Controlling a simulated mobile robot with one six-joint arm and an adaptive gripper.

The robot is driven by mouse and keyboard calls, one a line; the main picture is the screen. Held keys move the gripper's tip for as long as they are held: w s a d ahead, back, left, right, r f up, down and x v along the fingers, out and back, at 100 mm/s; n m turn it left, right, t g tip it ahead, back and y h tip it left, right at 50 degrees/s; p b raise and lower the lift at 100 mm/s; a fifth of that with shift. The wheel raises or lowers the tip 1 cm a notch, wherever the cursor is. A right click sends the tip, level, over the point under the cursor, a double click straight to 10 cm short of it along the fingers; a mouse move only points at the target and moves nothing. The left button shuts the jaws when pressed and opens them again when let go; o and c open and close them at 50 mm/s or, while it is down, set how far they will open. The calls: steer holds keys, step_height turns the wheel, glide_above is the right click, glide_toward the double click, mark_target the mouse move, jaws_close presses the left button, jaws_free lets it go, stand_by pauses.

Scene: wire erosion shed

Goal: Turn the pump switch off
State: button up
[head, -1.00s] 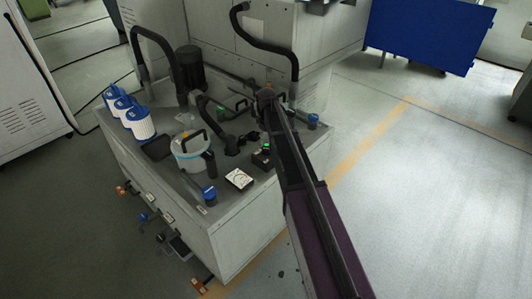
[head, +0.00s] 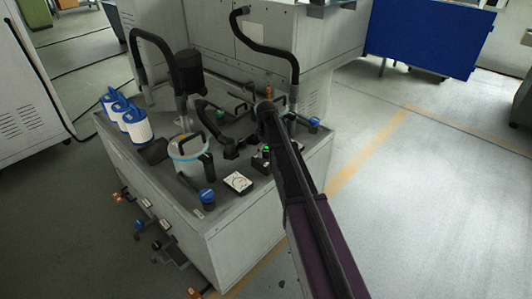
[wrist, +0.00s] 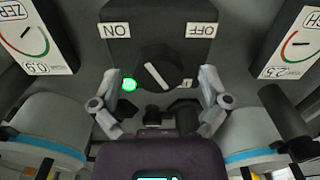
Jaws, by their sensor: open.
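The pump switch (wrist: 158,68) fills the upper middle of the wrist view. It is a dark plate with a round black knob (wrist: 158,70) and a white pointer line slanting from upper left to lower right. An ON label (wrist: 115,30) is at the left and an OFF label (wrist: 201,30) at the right, both upside down. A green lamp (wrist: 129,84) glows on the left. My gripper (wrist: 158,77) is open, one finger on each side of the knob, with visible gaps. In the head view my arm hides its fingers.
In the wrist view, gauge cards (wrist: 30,38) and (wrist: 293,45) flank the switch, with blue-banded pots (wrist: 48,132) and (wrist: 250,132) below. In the head view, the grey cabinet (head: 225,232) carries black hoses (head: 290,50), white-and-blue filters (head: 134,122) and a dark motor (head: 189,72).

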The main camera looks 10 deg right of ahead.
steer(key=c, duration=1.1)
steer(key=shift+a, duration=0.15)
steer(key=shift+c, duration=0.2)
steer(key=shift+s, duration=0.1)
steer(key=shift+m, duration=0.3)
steer(key=m, duration=1.1)
steer(key=shift+m, duration=0.3)
